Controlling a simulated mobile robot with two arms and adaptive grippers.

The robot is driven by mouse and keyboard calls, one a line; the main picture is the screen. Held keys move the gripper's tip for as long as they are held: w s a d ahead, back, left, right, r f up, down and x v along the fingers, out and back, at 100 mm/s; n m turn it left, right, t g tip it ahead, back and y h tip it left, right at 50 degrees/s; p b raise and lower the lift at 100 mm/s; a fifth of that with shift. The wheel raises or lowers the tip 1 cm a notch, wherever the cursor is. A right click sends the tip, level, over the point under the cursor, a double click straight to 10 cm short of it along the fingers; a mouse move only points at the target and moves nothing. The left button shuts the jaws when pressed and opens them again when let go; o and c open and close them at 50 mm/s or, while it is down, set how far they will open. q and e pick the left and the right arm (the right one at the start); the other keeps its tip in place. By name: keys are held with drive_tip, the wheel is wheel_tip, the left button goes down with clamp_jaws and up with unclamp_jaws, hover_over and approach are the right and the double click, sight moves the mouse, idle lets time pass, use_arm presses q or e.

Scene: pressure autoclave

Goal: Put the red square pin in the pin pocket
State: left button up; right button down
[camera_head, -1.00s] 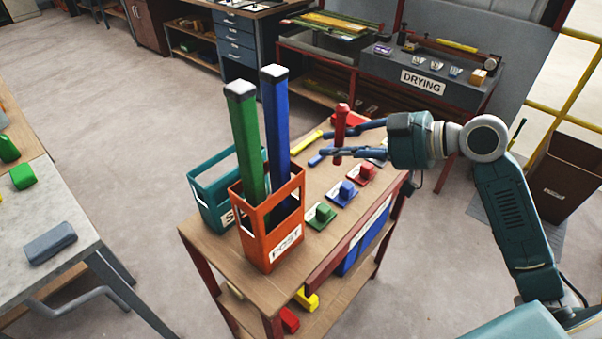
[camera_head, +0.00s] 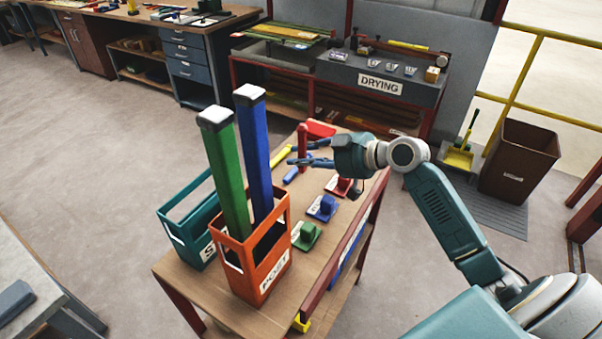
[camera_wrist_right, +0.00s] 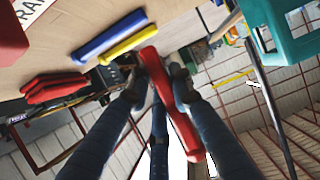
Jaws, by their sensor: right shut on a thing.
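The red square pin (camera_head: 303,138) is upright in my right gripper (camera_head: 302,160), above the far part of the wooden cart top (camera_head: 322,178). In the right wrist view the red pin (camera_wrist_right: 168,92) runs between the fingers, and the right gripper (camera_wrist_right: 163,82) is shut on it. I cannot make out which thing is the pin pocket. My left gripper is not in view.
Green (camera_head: 306,236), blue (camera_head: 322,208) and red (camera_head: 340,188) blocks line the cart's right side.

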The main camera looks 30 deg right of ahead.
drive_tip(key=shift+f, duration=3.05)
drive_tip(key=shift+f, duration=0.1)
drive_tip(key=c, duration=1.9)
unclamp_jaws()
drive_tip(key=shift+o, duration=0.4)
